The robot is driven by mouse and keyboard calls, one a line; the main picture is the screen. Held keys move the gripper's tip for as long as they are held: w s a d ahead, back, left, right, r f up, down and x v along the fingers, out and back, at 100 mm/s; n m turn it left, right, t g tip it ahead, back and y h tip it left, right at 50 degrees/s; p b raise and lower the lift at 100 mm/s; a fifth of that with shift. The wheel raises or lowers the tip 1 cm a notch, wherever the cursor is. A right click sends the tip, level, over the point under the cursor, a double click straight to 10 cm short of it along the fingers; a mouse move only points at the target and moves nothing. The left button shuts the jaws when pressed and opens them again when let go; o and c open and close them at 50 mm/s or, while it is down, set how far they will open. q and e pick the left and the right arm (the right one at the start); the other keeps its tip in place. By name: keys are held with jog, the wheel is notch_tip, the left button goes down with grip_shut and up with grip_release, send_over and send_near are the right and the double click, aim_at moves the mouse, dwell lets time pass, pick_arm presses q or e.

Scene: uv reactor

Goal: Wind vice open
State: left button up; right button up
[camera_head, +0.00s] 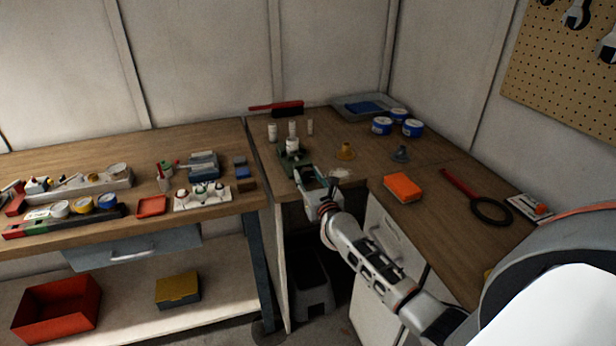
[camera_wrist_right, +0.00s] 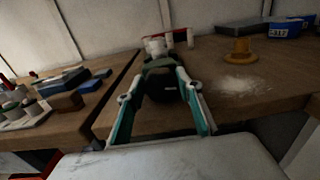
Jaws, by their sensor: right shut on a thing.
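The green vice (camera_head: 286,158) is mounted at the front edge of the wooden corner bench, left of its inner corner. In the right wrist view the vice (camera_wrist_right: 160,64) is straight ahead, with a dark rounded front part between my fingers. My right gripper (camera_head: 313,177) reaches in from the lower right to the front of the vice. Its teal fingers (camera_wrist_right: 160,88) stand on both sides of that front part and are shut on the vice's front end. The handle cannot be made out clearly, and the jaw gap is hidden. My left gripper is not in view.
An orange block (camera_head: 403,187) and a magnifier (camera_head: 490,210) lie on the right bench. The left bench (camera_head: 190,142) holds trays and small items.

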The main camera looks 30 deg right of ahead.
jog(key=shift+r+n+p, duration=0.1)
jog(key=shift+n+p, duration=0.2)
jog(key=shift+n, duration=0.2)
jog(key=shift+n+p, duration=0.4)
jog(key=shift+n, duration=1.4)
jog(key=shift+a+n, duration=0.1)
jog(key=shift+n, duration=0.3)
jog(key=o, duration=1.1)
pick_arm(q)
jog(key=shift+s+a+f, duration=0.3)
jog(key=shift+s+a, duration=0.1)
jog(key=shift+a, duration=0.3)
